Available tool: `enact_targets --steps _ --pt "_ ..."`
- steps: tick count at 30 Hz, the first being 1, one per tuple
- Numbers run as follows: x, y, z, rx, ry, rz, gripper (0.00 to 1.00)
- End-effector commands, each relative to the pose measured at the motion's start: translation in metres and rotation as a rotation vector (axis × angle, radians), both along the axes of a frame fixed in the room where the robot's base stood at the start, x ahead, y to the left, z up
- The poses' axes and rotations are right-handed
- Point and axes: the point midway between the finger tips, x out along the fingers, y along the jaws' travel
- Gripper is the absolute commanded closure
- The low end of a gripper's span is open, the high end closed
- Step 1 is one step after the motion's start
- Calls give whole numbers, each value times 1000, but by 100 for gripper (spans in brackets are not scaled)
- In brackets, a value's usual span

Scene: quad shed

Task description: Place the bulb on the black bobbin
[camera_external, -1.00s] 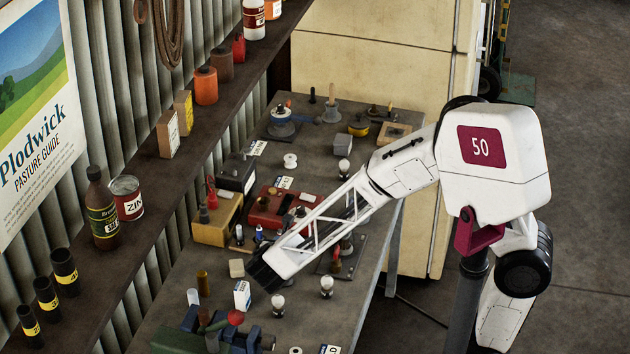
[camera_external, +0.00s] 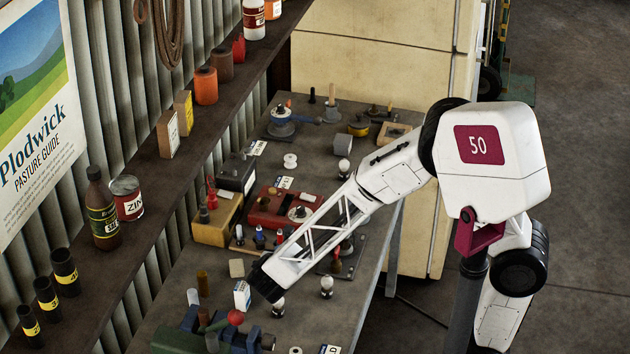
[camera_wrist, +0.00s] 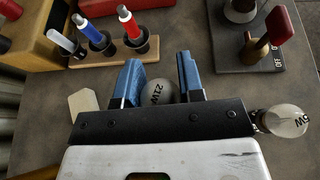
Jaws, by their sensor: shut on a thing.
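My gripper (camera_wrist: 156,72) has two blue fingers, one on each side of a grey-white bulb (camera_wrist: 159,92) marked 21W, and is shut on it. The bar of my gripper hides the bulb's lower part in the wrist view.
A pen holder (camera_wrist: 112,52) and a switch plate (camera_wrist: 247,55) stand beyond. Bare bench lies between them.

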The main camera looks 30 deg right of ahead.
Motion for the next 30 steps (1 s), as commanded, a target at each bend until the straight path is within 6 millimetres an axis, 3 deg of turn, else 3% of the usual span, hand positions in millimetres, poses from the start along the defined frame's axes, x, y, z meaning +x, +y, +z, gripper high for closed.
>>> enact_targets --steps 4,5,10,22,30 --pt "0 0 -3 -1 1 0 88" --pt "0 0 -3 -1 1 0 63" --pt "0 0 -3 0 0 0 39" --pt "0 0 1 1 -1 0 39" --pt "-12 10 7 1 -1 1 39"
